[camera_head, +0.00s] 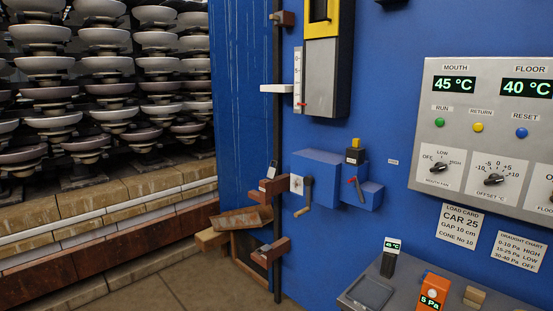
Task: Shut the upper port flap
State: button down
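I cannot make out for sure which part is the upper port flap. On the blue wall (370,90), brown blocks with grey metal pieces sit along a dark vertical post (277,130). The upper brown block (287,19) is near the top edge, a middle brown block (272,186) is beside the crank box, and a lower brown block (272,251) is near the floor. Whether any of these carries a flap, open or shut, is too small to tell. My gripper is not in view.
A blue box (318,166) with a crank handle (305,200) juts from the wall. A grey control panel (490,135) hangs right, above a grey bench (400,293) with small devices. Stacked insulators (105,85) stand left on a brick-topped car (110,205). Floor (190,285) shows at the bottom left.

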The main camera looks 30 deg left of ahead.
aim_at(271, 172)
jog(key=i+j, duration=0.2)
jog(key=j, duration=0.15)
jog(key=i+j+z, duration=0.1)
jog(key=j, duration=0.25)
jog(key=i+j, duration=0.25)
jog(key=i+j+z, duration=0.1)
jog(key=j, duration=0.35)
jog(key=i+j, duration=0.2)
jog(key=j, duration=0.2)
jog(key=i+j+z, duration=0.1)
jog(key=j, duration=0.25)
jog(key=i+j, duration=0.2)
jog(key=j, duration=0.2)
